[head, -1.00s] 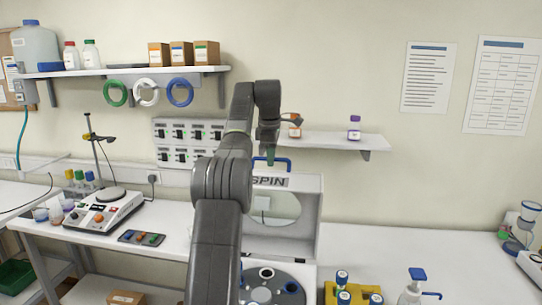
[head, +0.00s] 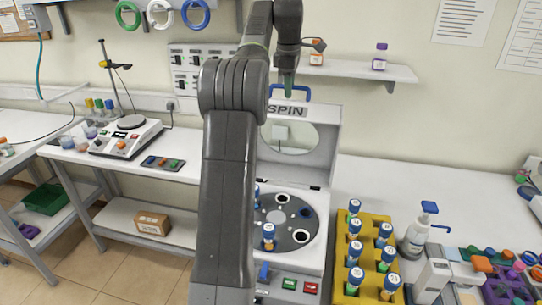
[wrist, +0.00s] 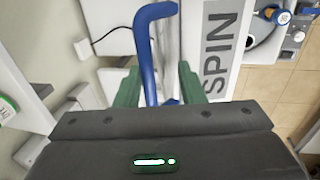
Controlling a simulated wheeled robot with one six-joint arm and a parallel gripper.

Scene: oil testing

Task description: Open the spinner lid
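The spinner (head: 330,175) is a white machine whose lid (head: 325,118), marked SPIN, stands upright at its back. A blue handle (head: 291,91) tops the lid. My gripper (head: 289,84) is at this handle. In the wrist view, the lid (wrist: 222,50) shows its SPIN lettering, and the blue handle (wrist: 149,60) passes between the two green fingers of my gripper (wrist: 160,86). The fingers are apart, with a visible gap on the right of the handle. The rotor (head: 285,222) is exposed below, with blue-capped tubes (head: 268,235) in it; my arm hides its left part.
A yellow rack (head: 370,235) of blue-capped tubes stands right of the spinner, beside a pump bottle (head: 415,235). A wall shelf (head: 360,70) is behind the lid on the right. A hot plate (head: 127,135) stands on the left bench. The right bench has clear room at the back.

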